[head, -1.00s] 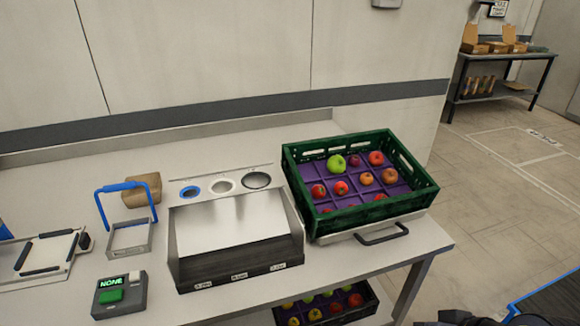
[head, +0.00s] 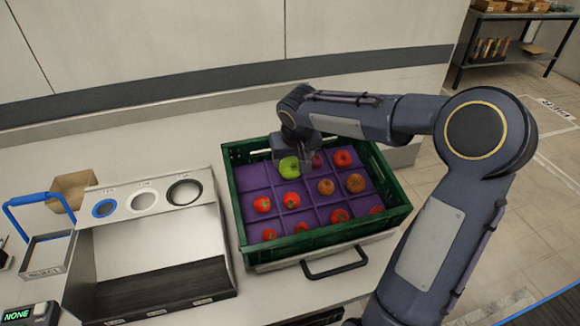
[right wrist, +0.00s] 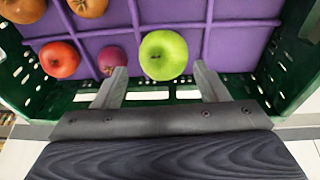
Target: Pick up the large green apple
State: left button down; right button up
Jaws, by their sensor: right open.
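The large green apple (head: 289,167) lies in a cell of the purple divider in the green crate, towards the back. It also shows in the right wrist view (right wrist: 163,55), between and just beyond the fingertips. My right gripper (right wrist: 158,78) is open and empty, with one finger on each side of the apple's near edge. In the head view, my right gripper (head: 306,155) is over the crate's back part, partly hidden by its own wrist. A dark red-purple apple (right wrist: 111,60) sits close beside the left finger in the wrist view. My left gripper is not in view.
The green crate (head: 328,240) has raised walls and several red and orange-brown fruits in its cells. A metal sorting box (head: 150,245) with three ringed holes stands left of it. A blue-handled basket (head: 47,255) and a cardboard box (head: 73,187) are further left.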

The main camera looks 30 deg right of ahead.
aim_at(291, 163)
jog(key=x, duration=0.4)
jog(key=shift+a+f+p, duration=0.15)
jog(key=shift+f+p, duration=0.1)
jog(key=shift+p, duration=0.15)
jog(key=shift+r, duration=0.1)
jog(key=shift+c, duration=0.2)
jog(key=c, duration=0.7)
jog(key=shift+c, duration=0.3)
jog(key=shift+r, duration=0.15)
